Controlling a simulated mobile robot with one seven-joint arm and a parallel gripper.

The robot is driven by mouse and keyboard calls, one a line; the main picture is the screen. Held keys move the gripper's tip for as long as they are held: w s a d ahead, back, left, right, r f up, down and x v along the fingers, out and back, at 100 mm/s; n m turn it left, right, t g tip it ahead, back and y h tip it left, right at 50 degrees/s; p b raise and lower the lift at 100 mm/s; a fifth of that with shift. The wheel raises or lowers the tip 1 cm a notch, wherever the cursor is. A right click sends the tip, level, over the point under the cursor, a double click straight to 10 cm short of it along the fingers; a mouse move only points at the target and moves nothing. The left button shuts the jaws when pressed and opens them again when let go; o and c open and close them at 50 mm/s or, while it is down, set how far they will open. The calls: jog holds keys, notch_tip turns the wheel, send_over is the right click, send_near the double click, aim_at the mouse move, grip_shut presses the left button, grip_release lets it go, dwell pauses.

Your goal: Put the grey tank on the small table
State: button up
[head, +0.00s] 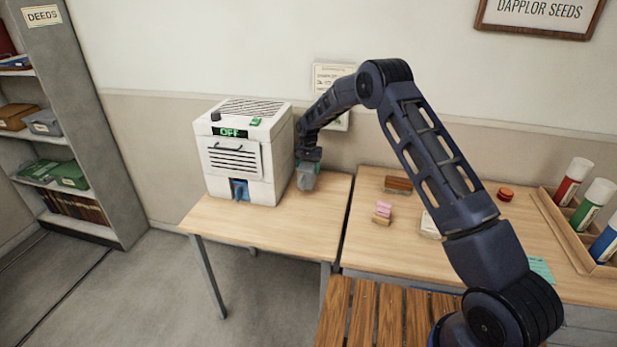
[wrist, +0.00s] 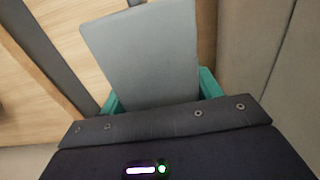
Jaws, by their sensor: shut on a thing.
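My gripper (head: 309,163) is shut on the grey tank (head: 307,181), just right of the white machine. In the wrist view the tank (wrist: 150,50) is a flat grey block between the teal fingers of my gripper (wrist: 160,92). The small table (head: 265,233) is pale wood with grey metal legs and carries the white machine. The tank appears over the right part of this table, near the wall. I cannot tell whether its underside touches the tabletop.
The white machine (head: 247,150) shows OFF and has a blue part in its lower opening. A larger table (head: 375,245) at right holds small blocks, a red round item (head: 505,194) and a rack of tubes (head: 570,232). A slatted bench (head: 365,315) stands in front. The small table's front is clear.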

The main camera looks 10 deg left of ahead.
jog(key=shift+f, duration=1.95)
jog(key=shift+f, duration=0.1)
jog(key=o, duration=1.1)
jog(key=shift+c, duration=0.2)
notch_tip(320, 180, up, 12)
jog(key=shift+r, duration=0.1)
